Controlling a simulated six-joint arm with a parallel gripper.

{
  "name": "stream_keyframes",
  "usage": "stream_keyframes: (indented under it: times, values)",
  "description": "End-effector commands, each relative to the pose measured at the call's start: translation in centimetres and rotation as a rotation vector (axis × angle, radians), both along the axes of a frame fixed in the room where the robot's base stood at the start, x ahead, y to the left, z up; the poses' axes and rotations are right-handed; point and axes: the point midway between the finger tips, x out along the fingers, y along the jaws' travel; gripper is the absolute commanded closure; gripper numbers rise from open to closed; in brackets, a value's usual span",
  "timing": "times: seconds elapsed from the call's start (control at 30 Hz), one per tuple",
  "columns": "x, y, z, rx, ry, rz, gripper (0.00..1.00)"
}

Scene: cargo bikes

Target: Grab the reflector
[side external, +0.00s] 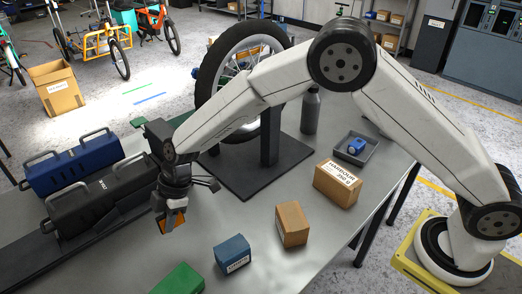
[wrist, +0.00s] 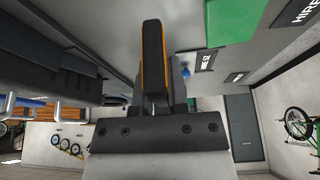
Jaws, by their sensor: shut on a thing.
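My gripper (side external: 171,212) hangs above the grey bench, to the right of the black case, and is shut on the reflector (side external: 167,224). The reflector shows as a small orange piece at the fingertips in the side view, partly covered by the fingers. In the wrist view, the reflector (wrist: 153,55) shows as an upright dark block with orange edges, gripped in front of the gripper body. It looks clear of the bench top.
A black case (side external: 100,200) and a blue case (side external: 72,166) stand at left. Blue (side external: 233,254), green (side external: 180,279) and brown (side external: 292,224) boxes stand along the front. A wheel on a stand (side external: 207,95), a bottle (side external: 310,112) and a grey tray (side external: 368,163) are behind.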

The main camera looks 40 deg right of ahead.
Motion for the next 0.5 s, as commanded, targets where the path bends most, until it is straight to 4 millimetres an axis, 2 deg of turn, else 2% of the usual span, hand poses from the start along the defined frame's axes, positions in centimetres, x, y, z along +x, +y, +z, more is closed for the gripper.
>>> stream_keyframes:
  times: [0.5]
  values:
    - [-5.9, -3.2, 3.0, 0.0, -0.001, 0.001, 1.0]
